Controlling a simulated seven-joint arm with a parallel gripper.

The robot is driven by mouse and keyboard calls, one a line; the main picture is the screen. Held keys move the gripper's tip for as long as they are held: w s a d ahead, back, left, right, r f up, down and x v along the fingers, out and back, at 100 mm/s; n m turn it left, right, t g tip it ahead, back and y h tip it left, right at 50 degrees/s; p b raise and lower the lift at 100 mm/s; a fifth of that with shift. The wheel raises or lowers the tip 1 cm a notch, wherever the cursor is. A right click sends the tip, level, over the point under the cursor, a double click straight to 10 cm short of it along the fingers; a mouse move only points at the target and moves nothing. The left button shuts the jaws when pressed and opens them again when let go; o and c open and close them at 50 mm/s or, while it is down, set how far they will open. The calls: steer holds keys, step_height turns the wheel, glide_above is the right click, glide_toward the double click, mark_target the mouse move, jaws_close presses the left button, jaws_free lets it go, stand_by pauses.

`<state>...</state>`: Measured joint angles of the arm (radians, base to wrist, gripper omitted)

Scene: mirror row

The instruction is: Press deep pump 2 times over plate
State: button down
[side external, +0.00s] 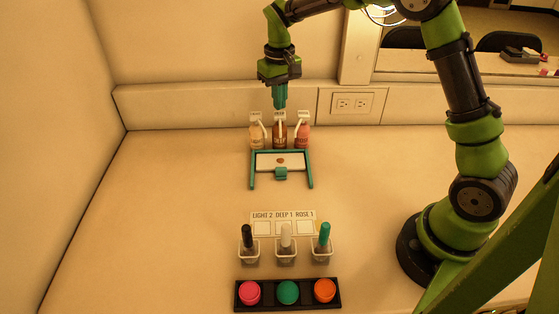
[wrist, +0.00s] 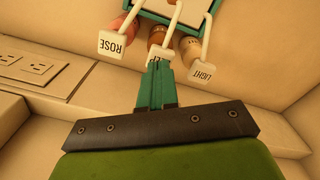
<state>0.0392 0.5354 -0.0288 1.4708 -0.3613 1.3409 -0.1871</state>
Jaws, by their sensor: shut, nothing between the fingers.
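The deep pump is the middle bottle (side external: 280,137), brown with a white pump head, between the light and rose pumps. My gripper (side external: 280,106) is shut and empty, pointing down right above its head. The wrist view shows the closed fingertips (wrist: 159,63) at the middle pump's white head (wrist: 158,51); its label is covered, and I cannot tell whether they touch. The white plate (side external: 264,168) lies in a teal frame in front of the bottles, with a small brown spot on it. The wrist view shows only part of the frame.
The light pump (side external: 257,137) and rose pump (side external: 302,137) stand close on either side. In front are a card (side external: 283,216) reading LIGHT 2, DEEP 1, ROSE 1, cups with black, white and teal-handled tools, and a black strip (side external: 268,295) with coloured round buttons. The wall is behind.

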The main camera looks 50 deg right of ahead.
stand_by(0.4)
step_height(320, 180, up, 6)
stand_by(0.6)
steer(key=s+a+r+t, duration=0.1)
steer(key=s+a+t, duration=0.1)
steer(key=s, duration=0.6)
steer(key=s+a+r+t+y, duration=0.1)
steer(key=s+a+r+t, duration=0.1)
steer(key=s, duration=0.6)
steer(key=s+a+r+m+t+y, duration=0.1)
steer(key=s+a+r+t, duration=0.1)
steer(key=s, duration=0.5)
steer(key=shift+s+t, duration=0.4)
steer(key=shift+t, duration=0.2)
steer(key=shift+r, duration=0.1)
stand_by(0.4)
